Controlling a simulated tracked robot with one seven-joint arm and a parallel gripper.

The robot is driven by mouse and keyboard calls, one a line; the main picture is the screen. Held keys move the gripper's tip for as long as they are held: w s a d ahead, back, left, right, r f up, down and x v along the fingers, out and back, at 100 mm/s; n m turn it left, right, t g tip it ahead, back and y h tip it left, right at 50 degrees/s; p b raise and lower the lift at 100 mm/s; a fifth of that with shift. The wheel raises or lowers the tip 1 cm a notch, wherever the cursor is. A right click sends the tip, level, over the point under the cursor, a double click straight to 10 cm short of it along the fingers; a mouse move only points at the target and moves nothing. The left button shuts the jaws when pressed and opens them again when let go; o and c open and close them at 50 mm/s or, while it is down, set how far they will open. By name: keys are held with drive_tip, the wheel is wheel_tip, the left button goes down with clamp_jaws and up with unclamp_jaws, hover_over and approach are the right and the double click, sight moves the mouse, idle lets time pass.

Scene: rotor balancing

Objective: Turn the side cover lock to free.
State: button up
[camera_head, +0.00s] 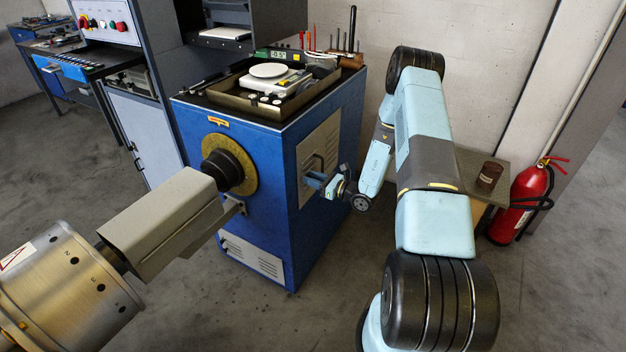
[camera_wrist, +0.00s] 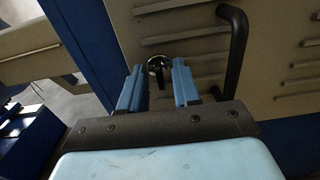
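The side cover (camera_head: 318,158) is a beige louvred panel on the side of the blue cabinet. It also fills much of the wrist view (camera_wrist: 190,30). The side cover lock (camera_wrist: 158,70) is a small round metal part with a dark lever or slot, seen between my fingertips in the wrist view. My gripper (camera_wrist: 158,84) is open, with its two blue fingers apart on either side of the lock. I cannot tell whether they touch it. In the head view my gripper (camera_head: 318,182) is close to the cover and hides the lock.
A black bar handle (camera_wrist: 236,48) stands out from the cover, right of my fingers. A grey shaft guard (camera_head: 165,222) and a metal rotor (camera_head: 65,285) lie left of the blue cabinet (camera_head: 262,220). A red fire extinguisher (camera_head: 520,203) stands at the right wall.

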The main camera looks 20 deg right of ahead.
drive_tip(key=shift+c, duration=0.4)
clamp_jaws()
drive_tip(key=shift+d+m, duration=0.15)
drive_tip(key=shift+m, duration=0.25)
drive_tip(key=m, duration=1.7)
drive_tip(key=shift+w+d+f, duration=0.15)
drive_tip(key=shift+d+f, duration=0.05)
idle(0.4)
